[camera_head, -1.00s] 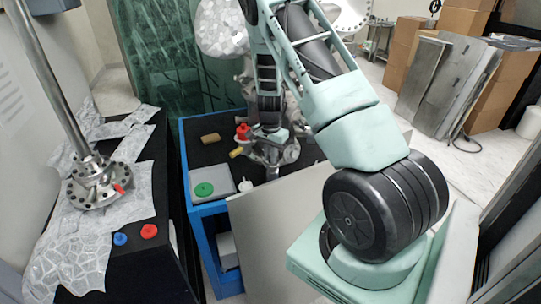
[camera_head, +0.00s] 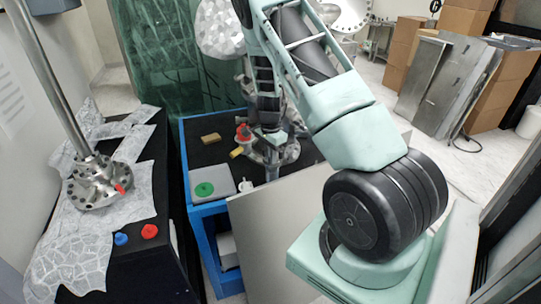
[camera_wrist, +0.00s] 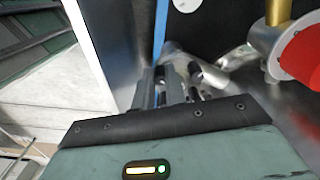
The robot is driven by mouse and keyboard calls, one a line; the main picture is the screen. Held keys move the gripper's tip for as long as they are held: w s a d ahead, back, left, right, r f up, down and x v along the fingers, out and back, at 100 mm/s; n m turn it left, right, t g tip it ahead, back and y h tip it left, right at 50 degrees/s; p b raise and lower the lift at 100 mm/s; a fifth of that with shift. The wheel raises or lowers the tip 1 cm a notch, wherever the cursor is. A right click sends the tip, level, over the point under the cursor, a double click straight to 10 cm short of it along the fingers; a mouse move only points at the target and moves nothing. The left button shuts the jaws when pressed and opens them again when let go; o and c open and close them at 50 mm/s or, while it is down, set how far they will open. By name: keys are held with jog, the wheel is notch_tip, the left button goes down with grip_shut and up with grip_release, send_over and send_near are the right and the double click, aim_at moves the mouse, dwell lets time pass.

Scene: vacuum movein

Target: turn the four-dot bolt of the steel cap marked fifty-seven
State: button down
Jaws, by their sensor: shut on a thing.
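In the head view my gripper (camera_head: 264,139) points down onto a steel flanged fitting (camera_head: 288,153) on the black top of the blue bench. The fitting is partly hidden by my arm. The wrist view shows my gripper (camera_wrist: 177,92) with its narrow fingers close together, shut on a small part at the fitting. It looks like a bolt, but the fingers mostly hide it. The steel metal (camera_wrist: 238,58) is blurred beside the fingers. No number or dot marks can be read, so I cannot tell which cap or bolt this is.
A red knob (camera_head: 243,132) is close left of my gripper. A grey box with a green button (camera_head: 204,189) and a tan block (camera_head: 210,138) are on the blue bench (camera_head: 207,209). A steel flange with a pole (camera_head: 97,184) stands on the left bench.

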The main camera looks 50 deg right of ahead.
jog(key=c, duration=1.7)
grip_release()
notch_tip(320, 180, up, 12)
jog(key=shift+b, duration=0.9)
